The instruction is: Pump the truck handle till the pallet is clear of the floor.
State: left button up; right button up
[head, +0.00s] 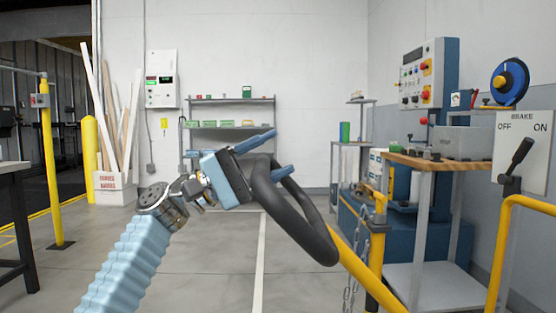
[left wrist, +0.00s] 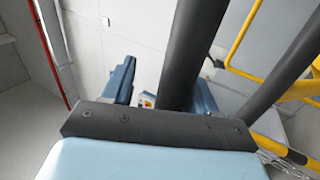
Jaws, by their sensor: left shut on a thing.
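The truck handle (head: 318,225) is a black loop on a yellow shaft (head: 357,263) that slants down to the right in the head view. My left gripper (head: 280,152) has its two blue fingers on either side of the loop's upper end and is shut on it. In the left wrist view, the black handle bar (left wrist: 186,50) runs up between the fingers, and the loop's other side (left wrist: 285,75) shows at the right. The pallet, the truck's forks and its base are out of view. My right gripper is not in view.
A workbench (head: 420,161) with a lower shelf stands at the right, beside yellow rails (head: 503,250) and a hanging chain (head: 350,275). A brake lever (head: 518,156) is on the far right. Shelving (head: 230,124) stands at the back. The floor at the centre left is clear.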

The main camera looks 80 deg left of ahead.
pick_arm(q)
jog(key=shift+o, duration=0.6)
jog(key=shift+s+r, duration=0.1)
jog(key=shift+s, duration=0.05)
jog(key=p+v, duration=0.1)
jog(key=v, duration=1.2)
jog(key=shift+s+f, duration=0.25)
jog(key=shift+s+a, duration=0.1)
